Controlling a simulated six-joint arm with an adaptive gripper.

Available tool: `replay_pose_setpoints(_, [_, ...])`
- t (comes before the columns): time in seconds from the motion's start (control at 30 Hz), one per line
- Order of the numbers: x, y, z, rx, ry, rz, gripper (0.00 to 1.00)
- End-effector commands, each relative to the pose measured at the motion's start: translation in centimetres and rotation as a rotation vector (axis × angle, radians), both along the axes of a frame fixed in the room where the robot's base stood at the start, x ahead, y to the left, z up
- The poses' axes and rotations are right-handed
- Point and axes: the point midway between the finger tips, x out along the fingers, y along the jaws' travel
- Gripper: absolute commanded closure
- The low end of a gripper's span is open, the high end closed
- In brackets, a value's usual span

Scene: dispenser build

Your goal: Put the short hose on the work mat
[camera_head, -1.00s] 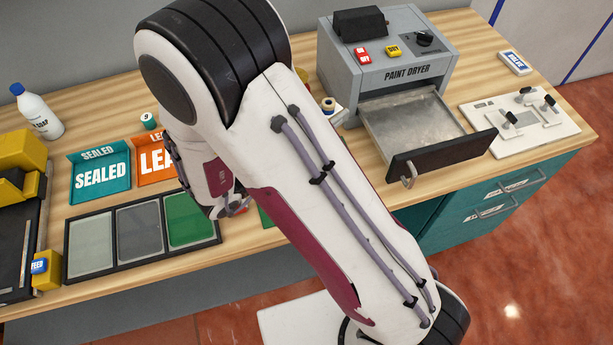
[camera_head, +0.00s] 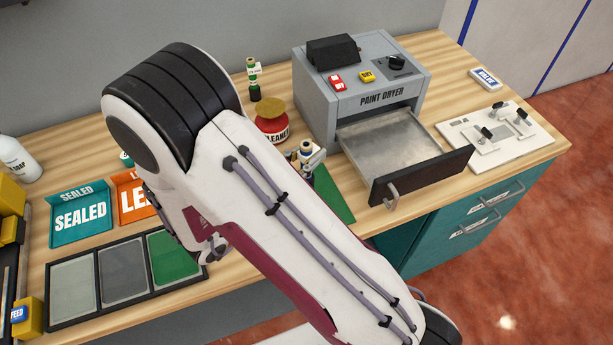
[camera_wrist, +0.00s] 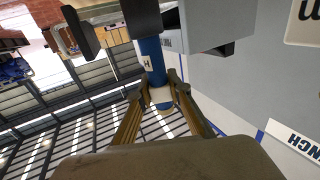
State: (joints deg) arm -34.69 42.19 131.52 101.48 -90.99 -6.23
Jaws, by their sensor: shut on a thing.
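My gripper (camera_wrist: 160,97) is shut on a blue tube with a white band, which looks like the short hose (camera_wrist: 154,66). The tube stands out beyond the fingers in the wrist view, clear of any surface I can make out there. In the head view my arm hides the hose and most of the gripper. A green mat, probably the work mat (camera_head: 337,201), lies on the bench in front of the paint dryer. My arm covers its left part. A small white and brass fitting (camera_head: 307,157) stands at its back edge.
The paint dryer (camera_head: 318,98) has its drawer (camera_head: 425,176) pulled out, right of the mat. A three-panel tray (camera_head: 92,319) and the SEALED tray (camera_head: 82,215) lie left.

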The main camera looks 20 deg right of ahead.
Motion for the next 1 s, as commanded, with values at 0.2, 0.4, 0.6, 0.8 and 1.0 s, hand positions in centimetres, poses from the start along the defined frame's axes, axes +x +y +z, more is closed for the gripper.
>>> replay_pose_setpoints(0.2, [0.0, 0.0, -2.0, -0.004, 0.001, 0.000, 1.00])
replay_pose_setpoints(0.4, [0.0, 0.0, -2.9, -0.002, -0.001, 0.000, 1.00])
replay_pose_setpoints(0.6, [0.0, 0.0, -2.9, -0.001, -0.002, 0.000, 1.00])
replay_pose_setpoints(0.8, [0.0, 0.0, -3.0, -0.002, -0.001, 0.000, 1.00])
replay_pose_setpoints(1.0, [0.0, 0.0, -4.0, -0.002, 0.000, 0.000, 1.00])
